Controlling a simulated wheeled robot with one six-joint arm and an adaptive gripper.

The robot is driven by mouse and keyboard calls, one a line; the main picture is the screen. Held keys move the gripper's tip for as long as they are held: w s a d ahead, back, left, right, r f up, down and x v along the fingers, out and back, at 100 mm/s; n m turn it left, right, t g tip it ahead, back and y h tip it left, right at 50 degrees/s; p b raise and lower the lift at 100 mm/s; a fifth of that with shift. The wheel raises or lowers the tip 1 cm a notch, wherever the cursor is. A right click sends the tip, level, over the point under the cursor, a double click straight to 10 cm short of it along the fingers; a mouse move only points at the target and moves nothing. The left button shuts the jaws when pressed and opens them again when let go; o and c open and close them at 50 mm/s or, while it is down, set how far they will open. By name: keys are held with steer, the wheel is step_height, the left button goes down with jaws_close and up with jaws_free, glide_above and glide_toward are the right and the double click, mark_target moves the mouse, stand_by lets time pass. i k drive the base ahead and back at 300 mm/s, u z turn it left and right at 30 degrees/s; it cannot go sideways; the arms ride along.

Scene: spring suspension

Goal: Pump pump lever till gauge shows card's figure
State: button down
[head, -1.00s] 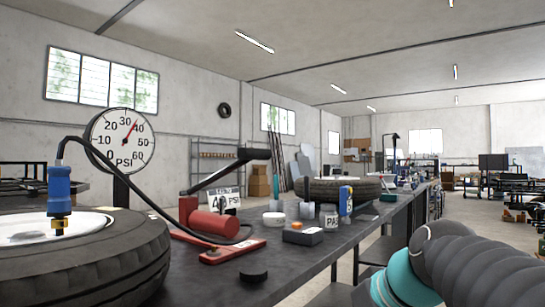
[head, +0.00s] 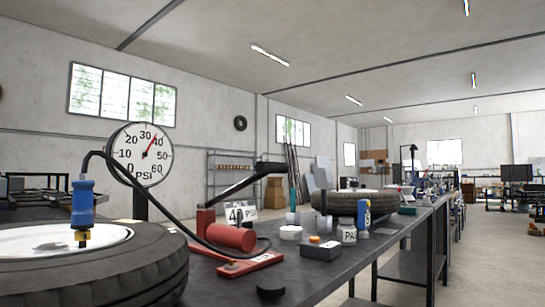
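The red pump (head: 230,237) lies on the dark workbench in the head view. Its pump lever (head: 268,169) has a black grip and slants up to the right, raised above the pump body. The round white gauge (head: 128,147) stands at left behind the tyre, with its red needle between 30 and 40 PSI. The card (head: 250,214) stands behind the pump. My gripper is not in view.
A large tyre (head: 120,268) with a blue hose fitting (head: 82,203) fills the lower left. The workbench (head: 340,268) holds a black puck (head: 270,291), a dark box (head: 320,249), a jar (head: 347,231) and a second tyre (head: 345,203). Open floor lies at right.

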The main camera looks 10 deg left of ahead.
mark_target(263, 168)
steer(key=u, duration=0.15)
steer(key=i, duration=0.2)
steer(key=u, duration=0.55)
